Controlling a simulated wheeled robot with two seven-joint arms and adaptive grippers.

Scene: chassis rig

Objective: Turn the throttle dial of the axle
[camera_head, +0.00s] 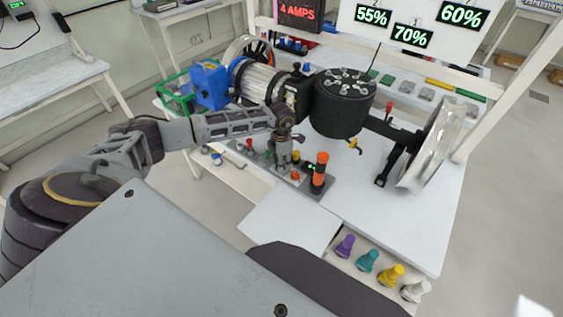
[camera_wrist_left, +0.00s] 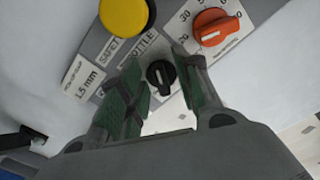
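The axle (camera_head: 345,100) stands on the white table, with a black drum and a large wheel at its right end. A grey control panel (camera_head: 302,183) lies in front of it. In the left wrist view, a small black dial (camera_wrist_left: 160,74) with a white pointer mark sits beside a partly hidden label ending in "OTTLE". My left gripper (camera_head: 284,160) points down over the panel. In the left wrist view its two fingers (camera_wrist_left: 158,68) are apart, one on each side of the black dial; contact cannot be told. My right gripper is not in view.
Beside the dial are an orange-red knob (camera_wrist_left: 212,27) with a number scale and a yellow button (camera_wrist_left: 123,14). Screens (camera_head: 410,36) show percentages. Several coloured pegs (camera_head: 368,260) stand at the front.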

